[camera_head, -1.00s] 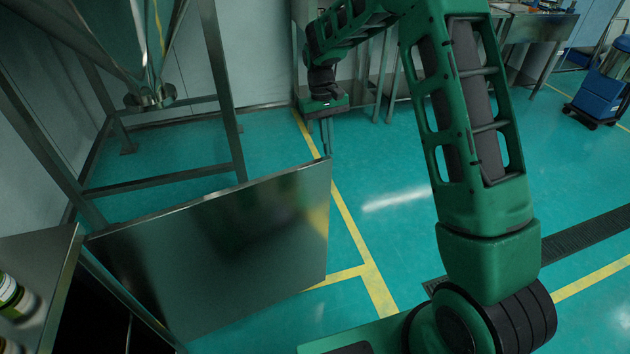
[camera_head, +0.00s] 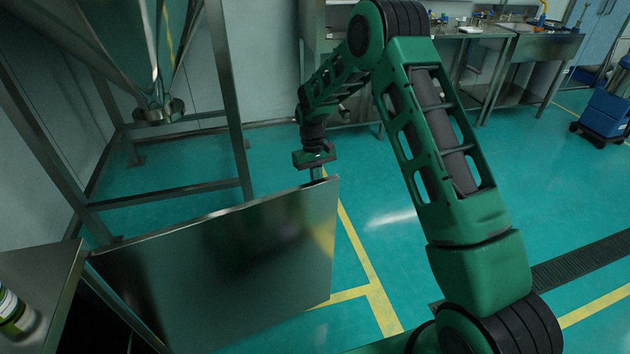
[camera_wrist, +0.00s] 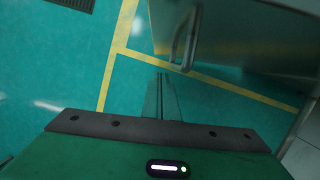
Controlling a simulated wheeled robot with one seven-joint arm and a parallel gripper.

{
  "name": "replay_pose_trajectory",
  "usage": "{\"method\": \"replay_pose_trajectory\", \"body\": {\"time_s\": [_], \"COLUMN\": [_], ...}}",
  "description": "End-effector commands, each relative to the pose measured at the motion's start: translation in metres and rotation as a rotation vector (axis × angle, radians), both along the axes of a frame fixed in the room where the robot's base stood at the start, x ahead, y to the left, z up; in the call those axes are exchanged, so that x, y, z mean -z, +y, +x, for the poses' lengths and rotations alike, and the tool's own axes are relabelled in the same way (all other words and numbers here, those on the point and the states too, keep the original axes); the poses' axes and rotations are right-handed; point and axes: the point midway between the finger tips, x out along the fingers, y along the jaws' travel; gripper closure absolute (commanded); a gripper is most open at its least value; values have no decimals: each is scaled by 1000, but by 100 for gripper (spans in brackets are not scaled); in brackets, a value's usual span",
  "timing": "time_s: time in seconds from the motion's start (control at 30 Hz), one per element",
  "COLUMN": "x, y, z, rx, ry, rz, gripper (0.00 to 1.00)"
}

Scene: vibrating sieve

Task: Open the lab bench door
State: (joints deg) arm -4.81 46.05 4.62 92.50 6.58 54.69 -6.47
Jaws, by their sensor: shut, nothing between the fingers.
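The lab bench door (camera_head: 230,262) is a shiny metal panel standing swung out wide from the metal bench (camera_head: 40,275) at lower left. My gripper (camera_head: 317,175) points down at the door's far top corner, on the side away from the camera. Its tips are partly hidden by the door's top edge. In the wrist view, my gripper's fingers (camera_wrist: 163,98) are together and empty. There the door (camera_wrist: 245,40) fills the upper right, with its bar handle (camera_wrist: 186,40) just beyond the fingertips. I cannot tell whether the fingers touch the door.
A metal frame with a funnel (camera_head: 158,108) stands behind the door at left. Bottles (camera_head: 14,312) stand on the bench. Worktables (camera_head: 505,60) and a blue cart (camera_head: 604,118) are at the back right.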

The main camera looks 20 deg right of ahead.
Motion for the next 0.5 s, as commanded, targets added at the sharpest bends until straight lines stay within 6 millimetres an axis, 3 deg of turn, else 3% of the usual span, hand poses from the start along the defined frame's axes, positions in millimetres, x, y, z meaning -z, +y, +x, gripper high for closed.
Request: {"method": "replay_pose_trajectory", "body": {"time_s": [0.13,0.5], "x": [28,26], "y": [-1,-8], "z": [-8,-44], "rx": [0,1], "ry": [3,1], "rz": [-1,0], "gripper": [100,100]}}
